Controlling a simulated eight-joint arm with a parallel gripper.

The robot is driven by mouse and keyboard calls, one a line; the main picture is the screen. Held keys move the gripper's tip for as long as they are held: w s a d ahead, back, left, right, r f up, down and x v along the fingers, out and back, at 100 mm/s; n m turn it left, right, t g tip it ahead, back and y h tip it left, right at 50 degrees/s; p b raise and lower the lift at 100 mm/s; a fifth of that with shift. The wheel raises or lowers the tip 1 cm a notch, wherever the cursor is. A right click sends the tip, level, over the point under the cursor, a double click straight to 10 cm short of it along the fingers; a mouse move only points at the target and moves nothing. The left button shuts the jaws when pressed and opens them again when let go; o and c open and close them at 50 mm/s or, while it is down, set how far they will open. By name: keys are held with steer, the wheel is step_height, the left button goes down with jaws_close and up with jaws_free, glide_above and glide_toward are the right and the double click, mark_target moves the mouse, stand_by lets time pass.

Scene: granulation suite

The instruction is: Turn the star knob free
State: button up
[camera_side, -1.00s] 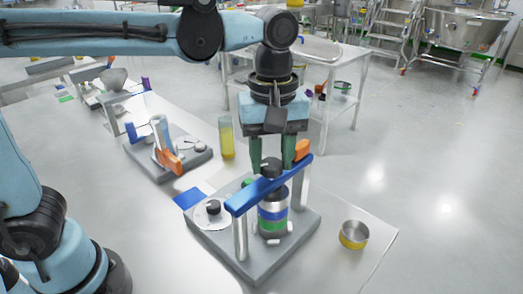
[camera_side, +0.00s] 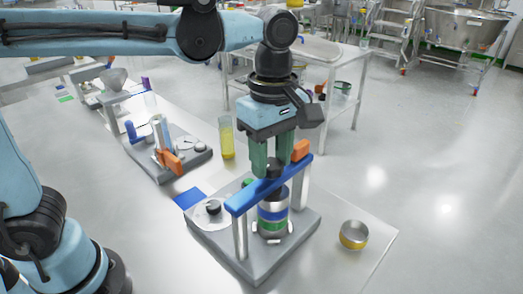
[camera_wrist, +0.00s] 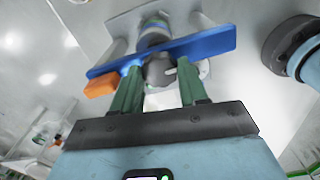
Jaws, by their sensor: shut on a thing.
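The black star knob (camera_side: 273,169) sits on top of a blue clamp bar (camera_side: 243,199). My gripper (camera_side: 272,165) points down over the bar, its two green fingers shut on the knob from both sides. In the wrist view the dark knob (camera_wrist: 157,72) shows between the fingertips, partly hidden, with the blue bar (camera_wrist: 213,43) behind it. Under the bar stands an upright metal canister (camera_side: 273,211) with blue and green bands. The bar rests across two metal posts on a grey base plate (camera_side: 216,252). The knob's thread is hidden.
An orange block (camera_side: 300,150) is at the bar's far end. A white disc with a black knob (camera_side: 213,207) lies left on the plate. A metal cup (camera_side: 354,235) stands right. A yellow-filled cylinder (camera_side: 227,138) and a second fixture (camera_side: 168,155) stand behind left.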

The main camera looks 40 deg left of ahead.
mark_target(271, 163)
steer(key=o, duration=1.1)
steer(key=shift+c, duration=0.2)
step_height(271, 163, up, 12)
stand_by(0.3)
steer(key=s+a+f+m+t, duration=0.2)
steer(key=a+f+m+t, duration=0.1)
steer(key=a+f+m, duration=0.4)
steer(key=s+a+f+m+t, duration=0.1)
steer(key=a+f+m+t, duration=0.3)
steer(key=a+f+m, duration=0.4)
step_height(271, 163, down, 3)
steer(key=shift+s+r+m, duration=0.1)
steer(key=shift+s+m, duration=0.3)
steer(key=shift+m, duration=0.3)
